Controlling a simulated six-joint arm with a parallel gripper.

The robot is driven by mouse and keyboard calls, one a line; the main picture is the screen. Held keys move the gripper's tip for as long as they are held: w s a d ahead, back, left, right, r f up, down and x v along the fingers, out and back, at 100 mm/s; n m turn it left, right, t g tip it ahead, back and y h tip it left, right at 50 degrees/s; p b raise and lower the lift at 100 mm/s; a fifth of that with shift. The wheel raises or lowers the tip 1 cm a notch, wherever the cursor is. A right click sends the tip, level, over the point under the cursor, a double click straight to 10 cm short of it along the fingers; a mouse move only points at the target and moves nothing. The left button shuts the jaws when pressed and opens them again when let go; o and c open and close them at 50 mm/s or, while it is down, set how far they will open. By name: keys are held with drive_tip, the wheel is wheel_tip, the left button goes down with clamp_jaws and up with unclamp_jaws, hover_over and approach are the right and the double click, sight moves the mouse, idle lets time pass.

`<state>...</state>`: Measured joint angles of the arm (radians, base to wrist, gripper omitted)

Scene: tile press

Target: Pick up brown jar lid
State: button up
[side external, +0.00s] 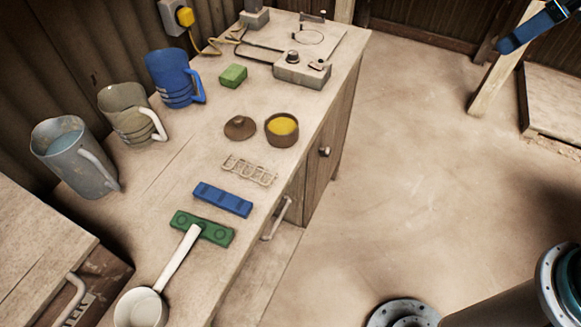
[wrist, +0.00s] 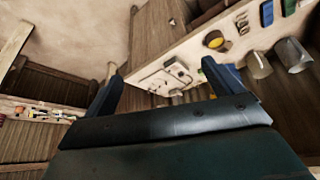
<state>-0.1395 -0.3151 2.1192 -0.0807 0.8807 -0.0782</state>
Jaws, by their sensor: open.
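The brown jar lid (side external: 239,127) lies on the bench top, knob up, just left of the open brown jar (side external: 282,131) with yellow contents. A small gap seems to separate them. The jar also shows small in the wrist view (wrist: 214,41); the lid is too small to make out there. My gripper (wrist: 160,82) is open and empty, its two dark blue fingers wide apart, far from the bench. Part of it, a blue finger (side external: 530,29), shows at the top right of the side view, over the floor.
Near the lid are a green block (side external: 233,76), a wire rack (side external: 250,171), and a blue mould (side external: 222,199). Several mugs, including a blue mug (side external: 173,78), stand along the wall. A grey device (side external: 302,71) is at the back. Open floor (side external: 400,180) lies right of the bench.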

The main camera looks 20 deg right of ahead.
drive_tip(key=w+a+n, duration=0.2)
drive_tip(key=w+a, duration=0.5)
drive_tip(key=w, duration=0.3)
drive_tip(key=n+g+y, duration=0.3)
drive_tip(key=n, duration=0.4)
hover_over(246, 127)
drive_tip(key=s+d, duration=0.1)
drive_tip(key=shift+d+f, duration=0.15)
drive_tip(key=shift+f, duration=12.9)
drive_tip(key=shift+d+x, duration=0.15)
drive_tip(key=shift+x, duration=1.15)
drive_tip(key=shift+d+x, duration=0.1)
drive_tip(key=shift+x, duration=1.2)
drive_tip(key=shift+f, duration=0.1)
drive_tip(key=c, duration=1.1)
